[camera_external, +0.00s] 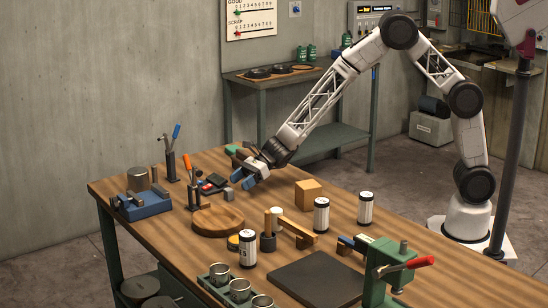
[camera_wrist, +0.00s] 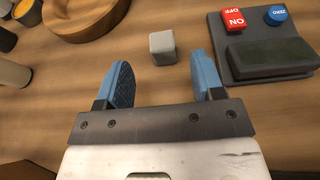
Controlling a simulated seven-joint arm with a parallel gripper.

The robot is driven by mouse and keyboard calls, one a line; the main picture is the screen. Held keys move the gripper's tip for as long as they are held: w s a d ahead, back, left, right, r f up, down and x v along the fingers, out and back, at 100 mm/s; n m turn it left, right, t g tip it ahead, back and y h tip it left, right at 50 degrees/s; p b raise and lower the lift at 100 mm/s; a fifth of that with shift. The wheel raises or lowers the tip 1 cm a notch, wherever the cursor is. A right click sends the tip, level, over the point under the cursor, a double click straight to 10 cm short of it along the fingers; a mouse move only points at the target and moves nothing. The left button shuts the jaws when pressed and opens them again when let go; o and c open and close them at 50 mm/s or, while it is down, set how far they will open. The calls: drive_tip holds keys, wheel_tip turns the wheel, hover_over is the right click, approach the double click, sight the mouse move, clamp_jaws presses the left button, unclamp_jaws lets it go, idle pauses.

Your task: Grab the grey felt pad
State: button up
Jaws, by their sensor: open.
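A small light grey block (camera_wrist: 162,46), the one thing here that looks like the grey felt pad, lies on the wooden table. Whether it is felt I cannot tell. In the external view the grey block (camera_external: 229,195) sits right of the round wooden bowl's back edge. My gripper (camera_wrist: 164,78) is open and empty. In the wrist view the block lies just beyond the blue fingertips, in line with the gap between them and touching neither. In the external view my gripper (camera_external: 247,177) hangs above the table, behind the block.
A dark control box (camera_wrist: 265,50) with a red and a blue button lies close right of the block in the wrist view. A round wooden bowl (camera_external: 218,221) is on its other side. A tool holder (camera_external: 193,195) stands nearby. Bare wood surrounds the block.

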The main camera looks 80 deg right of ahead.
sight(225, 193)
drive_tip(key=shift+x, duration=1.25)
drive_tip(key=shift+w+a, duration=0.1)
drive_tip(key=shift+x, duration=2.5)
drive_tip(key=shift+f, duration=0.1)
drive_tip(key=c, duration=1)
wheel_tip(225, 193, up, 28)
